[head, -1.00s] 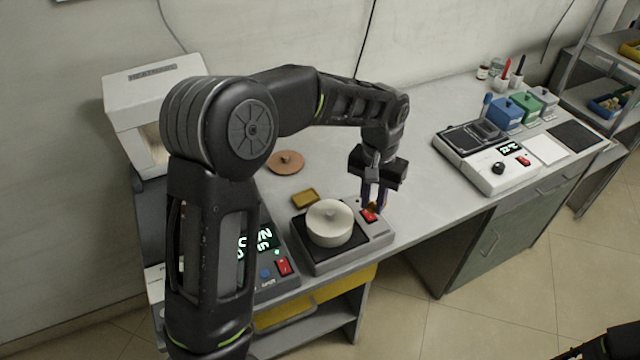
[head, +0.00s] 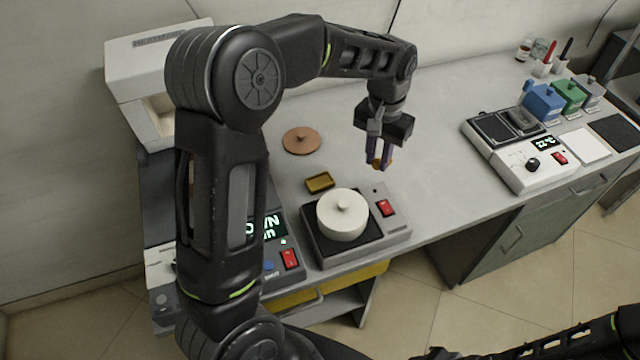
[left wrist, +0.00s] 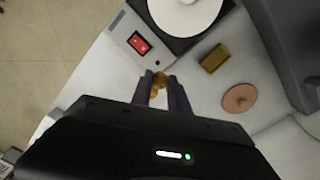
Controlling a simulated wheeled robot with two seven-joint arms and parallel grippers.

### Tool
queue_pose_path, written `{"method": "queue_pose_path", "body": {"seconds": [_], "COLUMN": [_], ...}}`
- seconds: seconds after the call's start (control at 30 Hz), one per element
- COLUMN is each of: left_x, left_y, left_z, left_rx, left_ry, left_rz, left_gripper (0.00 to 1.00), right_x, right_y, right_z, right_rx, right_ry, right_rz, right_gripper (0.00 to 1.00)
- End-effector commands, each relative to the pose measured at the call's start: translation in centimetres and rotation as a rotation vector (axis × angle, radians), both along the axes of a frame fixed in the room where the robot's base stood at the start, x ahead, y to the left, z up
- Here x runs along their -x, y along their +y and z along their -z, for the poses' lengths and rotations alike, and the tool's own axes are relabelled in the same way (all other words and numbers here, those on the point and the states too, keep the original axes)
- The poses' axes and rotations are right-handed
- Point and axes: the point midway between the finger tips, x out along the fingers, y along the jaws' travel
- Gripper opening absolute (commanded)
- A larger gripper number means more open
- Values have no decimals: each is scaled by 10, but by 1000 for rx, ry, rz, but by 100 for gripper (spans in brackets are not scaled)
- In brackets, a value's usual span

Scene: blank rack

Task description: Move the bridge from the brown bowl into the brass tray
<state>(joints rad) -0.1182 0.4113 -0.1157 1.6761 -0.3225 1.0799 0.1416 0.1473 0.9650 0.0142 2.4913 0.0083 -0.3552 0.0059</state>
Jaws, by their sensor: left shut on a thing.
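My left gripper (head: 379,162) is shut on a small gold-coloured piece, the bridge (head: 381,163), and holds it above the bench. In the left wrist view the bridge (left wrist: 159,81) shows between the purple fingertips (left wrist: 160,88). The brass tray (head: 319,182), small and rectangular, lies on the bench left of the gripper. It looks empty and also shows in the left wrist view (left wrist: 214,58). A round brown piece with a knob-like centre (head: 301,140) lies behind the tray; I cannot tell if it is the bowl or a lid. No other brown bowl shows.
A device with a white lidded pot (head: 342,214) and a red switch (head: 386,208) stands in front of the tray. A white balance-like device (head: 520,150) and coloured jars (head: 545,103) stand at the right. The bench between is clear.

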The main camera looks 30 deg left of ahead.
Motion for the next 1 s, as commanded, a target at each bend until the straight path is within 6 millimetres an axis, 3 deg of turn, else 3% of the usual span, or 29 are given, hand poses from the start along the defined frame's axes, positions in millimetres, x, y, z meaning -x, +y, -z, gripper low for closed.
{"method": "queue_pose_path", "body": {"seconds": [0.03,0.2,0.3,0.4,0.77,1.0], "left_x": [2,17,29,37,39,40], "left_y": [20,89,121,139,142,142], "left_z": [13,26,28,26,24,57], "left_rx": [-1,-9,-15,-19,-20,-19], "left_ry": [-4,-8,-10,-11,-7,-2], "left_rz": [2,58,91,113,121,120], "left_gripper": [0,0,0,0,0,0], "right_x": [-1,-4,-5,-6,-7,-7], "right_y": [0,2,2,3,3,3], "right_z": [19,53,66,71,68,65], "right_rx": [-2,-8,-10,-12,-13,-12], "right_ry": [-3,-12,-17,-20,-20,-20], "right_rz": [0,-2,-4,-5,-5,-5], "right_gripper": [36,36,36,36,36,36]}}
